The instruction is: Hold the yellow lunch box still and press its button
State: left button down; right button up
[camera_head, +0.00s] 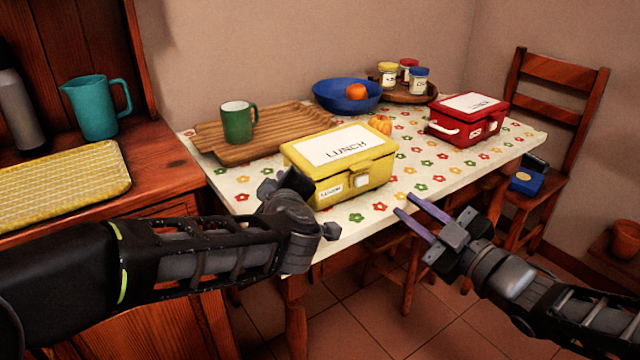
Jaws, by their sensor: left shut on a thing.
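The yellow lunch box (384,170) stands shut on the flowered table, with a white LUNCH label on its lid. A pale square button or latch (362,181) is on its front face, beside a small name label. My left gripper (297,183) is at the box's left front corner, shut on the box; its fingertips are mostly hidden behind its own dark body. My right gripper (404,203) is in front of the table edge, right of and below the box's front. Its two purple-grey fingers are apart with nothing between them, pointing up and left, clear of the button.
A red lunch box (462,129) stands at the table's right. A wooden tray (290,122) with a green mug (237,122) is behind the yellow box. A chair (563,101) stands right.

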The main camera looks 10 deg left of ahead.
jog(key=shift+s+d+m, duration=0.3)
jog(key=shift+d+m, duration=0.2)
jog(key=shift+d, duration=0.15)
jog(key=shift+c, duration=0.7)
jog(key=m, duration=0.1)
jog(key=s+m, duration=0.1)
jog(key=m, duration=0.1)
jog(key=shift+d+f+t, duration=0.1)
jog(key=shift+d+t, duration=0.2)
jog(key=shift+d, duration=0.1)
grip_shut()
jog(key=shift+s+f+m, duration=0.1)
jog(key=shift+s+m, duration=0.45)
jog(key=shift+m, duration=3)
jog(key=shift+s+f+m, duration=0.1)
jog(key=shift+s+m, duration=0.5)
jog(key=shift+m, duration=3)
jog(key=shift+s+f+m, duration=0.1)
jog(key=shift+s+m, duration=0.45)
jog(key=shift+m, duration=3)
